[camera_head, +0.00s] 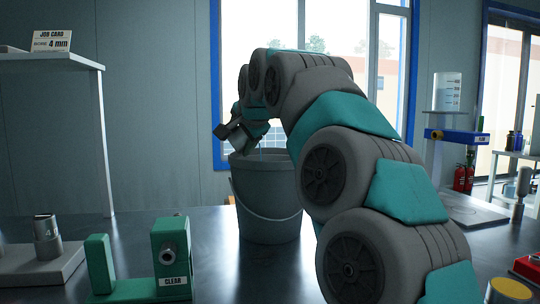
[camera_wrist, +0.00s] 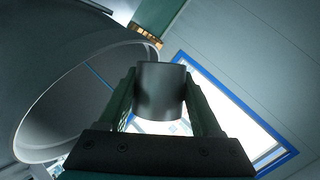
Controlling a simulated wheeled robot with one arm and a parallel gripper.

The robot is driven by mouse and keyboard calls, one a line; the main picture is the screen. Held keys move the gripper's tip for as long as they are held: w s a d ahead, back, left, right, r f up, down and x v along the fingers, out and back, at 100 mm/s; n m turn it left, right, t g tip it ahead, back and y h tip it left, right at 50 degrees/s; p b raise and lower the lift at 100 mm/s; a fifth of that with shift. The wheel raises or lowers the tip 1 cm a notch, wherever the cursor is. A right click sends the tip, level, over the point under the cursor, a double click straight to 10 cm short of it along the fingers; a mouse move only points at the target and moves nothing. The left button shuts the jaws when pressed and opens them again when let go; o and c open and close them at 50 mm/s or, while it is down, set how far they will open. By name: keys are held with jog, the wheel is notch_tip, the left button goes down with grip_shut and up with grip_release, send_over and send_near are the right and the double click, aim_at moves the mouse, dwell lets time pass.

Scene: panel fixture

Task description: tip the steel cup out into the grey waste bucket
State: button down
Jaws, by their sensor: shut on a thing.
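My gripper (camera_head: 243,131) is above the left part of the rim of the grey waste bucket (camera_head: 268,200) in the head view. In the wrist view my gripper (camera_wrist: 160,100) is shut on the steel cup (camera_wrist: 160,88), a dark grey cylinder between its two fingers. The cup looks tilted in the head view, but its mouth and contents are not clear. The bucket (camera_wrist: 40,100) fills the left of the wrist view, its round rim close to the cup. A thin blue line shows inside that rim; I cannot tell what it is.
A green fixture (camera_head: 170,250) marked "CLEAR" stands front left, beside a grey block (camera_head: 45,265) with a metal cylinder (camera_head: 46,236). A shelf (camera_head: 50,60) with a job card is at the left. A graduated container (camera_head: 448,92) stands at the right. A yellow-topped thing (camera_head: 510,290) is front right.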

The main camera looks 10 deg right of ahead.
jog(key=shift+d+r+m+y, duration=0.15)
jog(key=shift+r+m+y, duration=0.45)
jog(key=shift+m+y, duration=0.35)
dwell(2.0)
jog(key=shift+d+f, duration=0.1)
jog(key=shift+d, duration=0.1)
jog(key=shift+d+f+m+t+y+b, duration=0.45)
jog(key=shift+d+y, duration=0.2)
jog(key=shift+d, duration=0.1)
dwell(0.6)
